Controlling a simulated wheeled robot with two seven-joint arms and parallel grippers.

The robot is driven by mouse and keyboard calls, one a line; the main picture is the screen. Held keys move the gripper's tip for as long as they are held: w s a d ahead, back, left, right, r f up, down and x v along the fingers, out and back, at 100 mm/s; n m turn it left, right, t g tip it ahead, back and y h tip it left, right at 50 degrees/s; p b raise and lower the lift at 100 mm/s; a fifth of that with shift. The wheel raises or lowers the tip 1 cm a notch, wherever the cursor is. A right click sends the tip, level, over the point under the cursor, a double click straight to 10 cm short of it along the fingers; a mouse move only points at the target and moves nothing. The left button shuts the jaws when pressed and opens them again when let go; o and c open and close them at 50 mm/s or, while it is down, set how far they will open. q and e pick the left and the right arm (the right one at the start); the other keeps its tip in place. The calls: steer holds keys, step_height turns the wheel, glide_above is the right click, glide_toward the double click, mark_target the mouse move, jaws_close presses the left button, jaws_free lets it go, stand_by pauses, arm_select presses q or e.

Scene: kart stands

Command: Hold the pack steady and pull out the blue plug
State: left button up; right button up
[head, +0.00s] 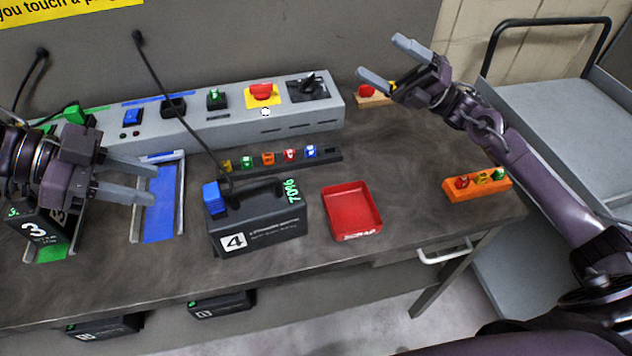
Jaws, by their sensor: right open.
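The dark pack (262,222) marked 4 stands upright on the bench at the centre, with a black handle on top and a green 70% readout. The blue plug (214,197) sits at its top left corner. A black cable runs from the wall down to the pack's top near the plug; its exact end is hard to make out. My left gripper (153,182) is open and empty, left of the pack and apart from it, over the blue strip. My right gripper (383,58) is open and empty, raised above the back right of the bench.
A red tray (352,210) lies empty right of the pack. A plug rack (330,155) and a grey control console (235,118) stand behind. Another pack (45,228) marked 3 is at the left. An orange block (478,184) with plugs sits right. A cart (560,110) stands beyond.

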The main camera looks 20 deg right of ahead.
steer(key=s+a+f+n+g+h, duration=0.1)
steer(key=a+f+n+g, duration=0.3)
steer(key=a+n, duration=0.3)
steer(key=n+g+h, duration=0.3)
steer(key=n+g, duration=0.3)
steer(key=n, duration=0.5)
glide_toward(283, 195)
steer(key=a, duration=1.1)
steer(key=shift+a+f, duration=0.35)
steer(key=shift+a, duration=0.05)
